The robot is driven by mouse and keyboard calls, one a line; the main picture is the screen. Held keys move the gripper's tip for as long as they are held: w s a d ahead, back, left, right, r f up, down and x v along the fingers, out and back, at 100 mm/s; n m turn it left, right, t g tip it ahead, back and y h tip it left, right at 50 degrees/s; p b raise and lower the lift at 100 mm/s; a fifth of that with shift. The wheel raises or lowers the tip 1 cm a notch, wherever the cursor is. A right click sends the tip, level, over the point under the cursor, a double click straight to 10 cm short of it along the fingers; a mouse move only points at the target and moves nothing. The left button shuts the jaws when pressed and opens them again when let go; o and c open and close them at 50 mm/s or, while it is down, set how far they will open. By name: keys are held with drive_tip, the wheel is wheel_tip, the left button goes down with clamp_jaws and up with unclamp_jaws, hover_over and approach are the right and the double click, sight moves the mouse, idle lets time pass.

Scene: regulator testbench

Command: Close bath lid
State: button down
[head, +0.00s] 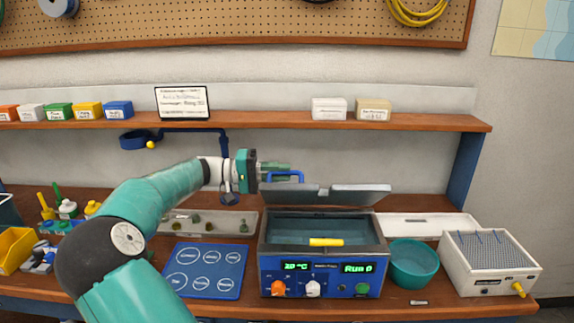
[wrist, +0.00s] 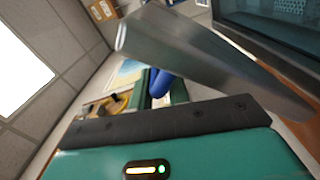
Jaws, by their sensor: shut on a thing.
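The water bath (head: 267,230) is a grey metal tank with a blue front panel, right of centre in the head view. Its lid shows as two grey flaps, a left flap (head: 292,194) and a right flap (head: 361,195), both raised at the back; the tank is open. My gripper (head: 287,172) is above the left flap, its green fingers shut on the blue handle (head: 299,174). In the wrist view, the blue handle (wrist: 160,84) sits between the fingers, and a grey metal flap (wrist: 190,55) crosses above them. The fingers partly hide the handle.
A yellow bar (head: 326,242) lies at the tank's front rim. A teal bowl (head: 413,264) and white rack box (head: 490,262) stand to the right. A blue mat (head: 205,271) with circles and a grey tray (head: 220,222) lie left. A wooden shelf (head: 260,121) runs above my gripper.

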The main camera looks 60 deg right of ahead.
drive_tip(key=s+a+f+m, duration=0.4)
drive_tip(key=a+f+m, duration=0.4)
drive_tip(key=f, duration=0.1)
drive_tip(key=shift+m+g, duration=0.3)
drive_tip(key=shift+f, duration=0.1)
drive_tip(key=c, duration=1.6)
unclamp_jaws()
drive_tip(key=shift+a, duration=0.1)
drive_tip(key=shift+c, duration=0.2)
drive_tip(key=shift+o, duration=0.9)
drive_tip(key=shift+s+a, duration=0.15)
drive_tip(key=shift+d+r, duration=0.2)
drive_tip(key=shift+d, duration=0.1)
